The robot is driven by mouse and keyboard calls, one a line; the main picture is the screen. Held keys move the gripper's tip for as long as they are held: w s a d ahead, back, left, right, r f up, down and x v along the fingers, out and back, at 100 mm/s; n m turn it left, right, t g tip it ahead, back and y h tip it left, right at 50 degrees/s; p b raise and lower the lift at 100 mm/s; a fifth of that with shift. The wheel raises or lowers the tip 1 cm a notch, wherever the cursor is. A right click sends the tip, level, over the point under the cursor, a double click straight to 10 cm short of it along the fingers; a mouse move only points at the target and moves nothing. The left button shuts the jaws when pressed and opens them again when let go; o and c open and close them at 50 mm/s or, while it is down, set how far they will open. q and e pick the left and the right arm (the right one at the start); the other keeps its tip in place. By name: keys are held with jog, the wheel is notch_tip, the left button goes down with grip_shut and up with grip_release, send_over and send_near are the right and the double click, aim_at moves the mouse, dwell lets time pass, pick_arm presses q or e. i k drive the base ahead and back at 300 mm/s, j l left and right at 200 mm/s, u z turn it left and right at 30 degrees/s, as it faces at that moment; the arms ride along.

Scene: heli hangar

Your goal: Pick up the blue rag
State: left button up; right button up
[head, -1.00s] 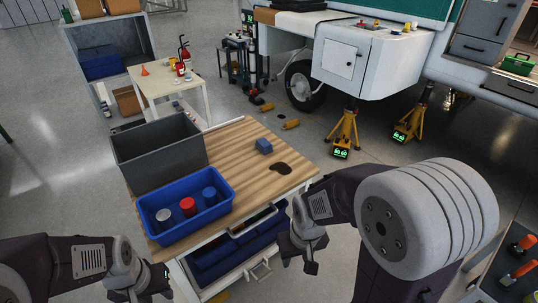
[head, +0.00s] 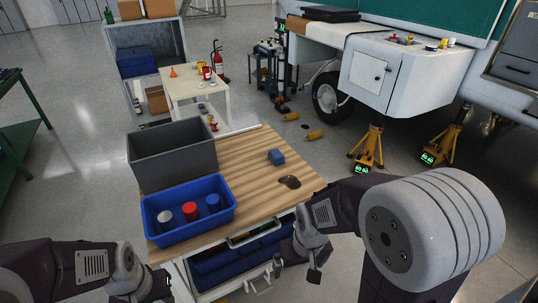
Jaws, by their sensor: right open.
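The blue rag (head: 276,157) is a small folded block on the wooden top of the workbench (head: 240,150), near its back right. A dark stain (head: 289,181) lies on the wood just in front of it. My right gripper (head: 296,270) hangs in front of the bench's right front edge, below the top, open and empty, apart from the rag. My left gripper (head: 150,290) is low at the bottom left, in front of the bench; its fingers are largely cut off and dark, so I cannot tell its opening.
A grey bin (head: 172,152) and a blue tray (head: 188,216) with several cans stand on the bench's left side. An open drawer (head: 245,250) is below. A small white table (head: 197,88) stands behind. Yellow jack stands (head: 369,150) are to the right.

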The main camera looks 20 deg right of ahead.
aim_at(277, 157)
jog(key=i+l+u, duration=0.15)
jog(key=l+u, duration=0.2)
jog(key=l, duration=0.25)
jog(key=i+l+u, duration=0.1)
jog(key=l+u, duration=0.3)
jog(key=l, duration=0.25)
jog(key=l+u, duration=0.35)
jog(key=l, duration=0.25)
jog(key=k+l+u, duration=0.15)
jog(key=l+u, duration=0.2)
jog(key=l, duration=0.3)
jog(key=k+l+u, duration=0.15)
jog(key=l+u, duration=0.2)
jog(key=l, duration=0.25)
jog(key=l+u, duration=0.3)
jog(key=l, duration=0.15)
jog(key=l+u, duration=0.3)
jog(key=l, duration=0.2)
jog(key=l+u, duration=0.3)
jog(key=l, duration=0.15)
jog(key=k+l+u, duration=0.15)
jog(key=l+u, duration=0.15)
jog(key=l, duration=0.15)
jog(key=k+l+u, duration=0.25)
jog(key=l, duration=0.2)
jog(key=i, duration=0.1)
